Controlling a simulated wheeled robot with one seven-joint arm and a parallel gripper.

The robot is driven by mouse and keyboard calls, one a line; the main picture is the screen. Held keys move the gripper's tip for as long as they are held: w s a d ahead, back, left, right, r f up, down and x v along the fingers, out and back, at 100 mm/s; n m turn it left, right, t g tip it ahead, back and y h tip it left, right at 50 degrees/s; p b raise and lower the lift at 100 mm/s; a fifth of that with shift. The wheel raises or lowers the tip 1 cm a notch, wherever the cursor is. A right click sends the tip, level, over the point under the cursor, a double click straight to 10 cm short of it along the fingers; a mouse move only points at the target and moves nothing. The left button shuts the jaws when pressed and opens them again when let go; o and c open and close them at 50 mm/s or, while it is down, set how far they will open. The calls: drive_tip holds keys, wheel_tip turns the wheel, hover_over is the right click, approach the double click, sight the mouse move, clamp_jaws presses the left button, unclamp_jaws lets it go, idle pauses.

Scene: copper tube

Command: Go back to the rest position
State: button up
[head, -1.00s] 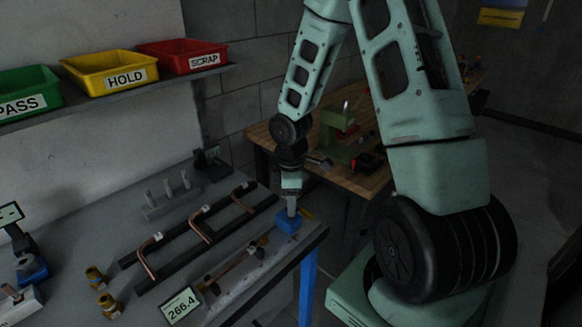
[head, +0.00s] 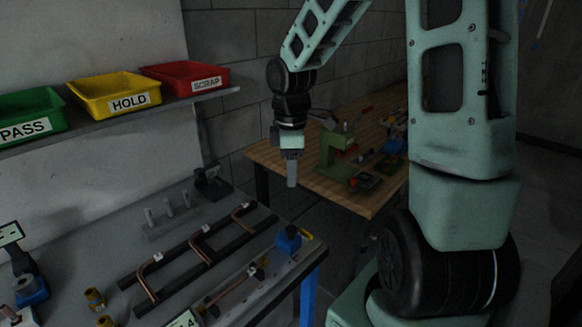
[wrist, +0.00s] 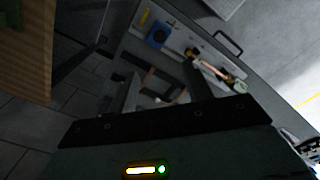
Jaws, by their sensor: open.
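My gripper (head: 291,178) hangs in the air in the head view, pointing down, above the far right end of the grey bench and left of the wooden table. It is open, and I see nothing held in it. In the wrist view the fingers (wrist: 152,95) show dimly over the dark floor and the bench end. The blue block (head: 289,239) sits at the bench's right corner, below and apart from my gripper; it also shows in the wrist view (wrist: 158,36).
Bent copper tubes (head: 195,245) lie across a black rack on the bench. Green, yellow (head: 115,95) and red bins stand on a wall shelf. The wooden table (head: 285,165) holds a green press (head: 334,150). Brass fittings (head: 95,298) lie at the bench front.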

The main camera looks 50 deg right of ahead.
idle(0.4)
drive_tip(key=s+a+f+b, duration=0.1)
drive_tip(key=s+a, duration=0.2)
drive_tip(key=a, duration=0.7)
drive_tip(key=s+a+f+b, duration=0.1)
drive_tip(key=s+a+b, duration=0.1)
drive_tip(key=a, duration=0.7)
drive_tip(key=s+a+f+m+b, duration=0.1)
drive_tip(key=s+a+f+b, duration=0.1)
drive_tip(key=s+a, duration=0.8)
drive_tip(key=s, duration=0.2)
drive_tip(key=shift+s+m+y, duration=0.3)
